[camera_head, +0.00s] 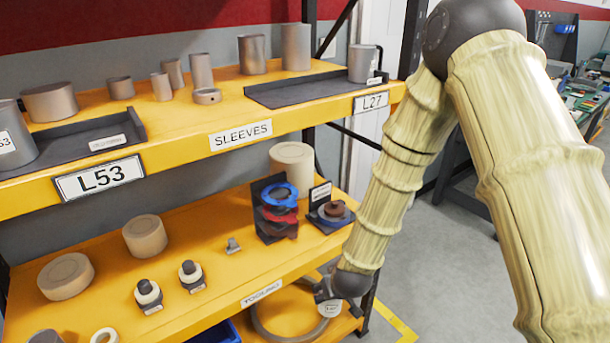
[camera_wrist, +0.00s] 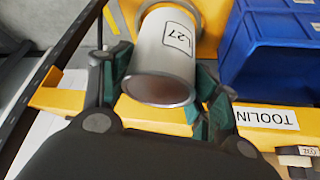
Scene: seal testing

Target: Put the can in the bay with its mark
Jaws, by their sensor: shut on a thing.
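My gripper (camera_head: 331,296) is low at the right end of the shelving, beside the lower shelf. It is shut on a grey metal can (camera_wrist: 168,48), whose white label reads L27 in the wrist view. The can's brownish round end faces the wrist camera, between the green finger pads. In the head view only a small part of the can (camera_head: 331,310) shows. On the upper shelf, a dark bay tray (camera_head: 290,93) sits behind the L27 mark (camera_head: 372,102). Another dark bay tray (camera_head: 75,143) sits behind the L53 mark (camera_head: 99,178).
A grey can (camera_head: 362,64) stands at the L27 tray's right end. A can (camera_head: 14,135) stands in the L53 tray. Several metal sleeves stand behind. The lower shelf holds tooling and a ring stand (camera_head: 278,210). A blue bin (camera_wrist: 270,55) is right of the held can in the wrist view.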

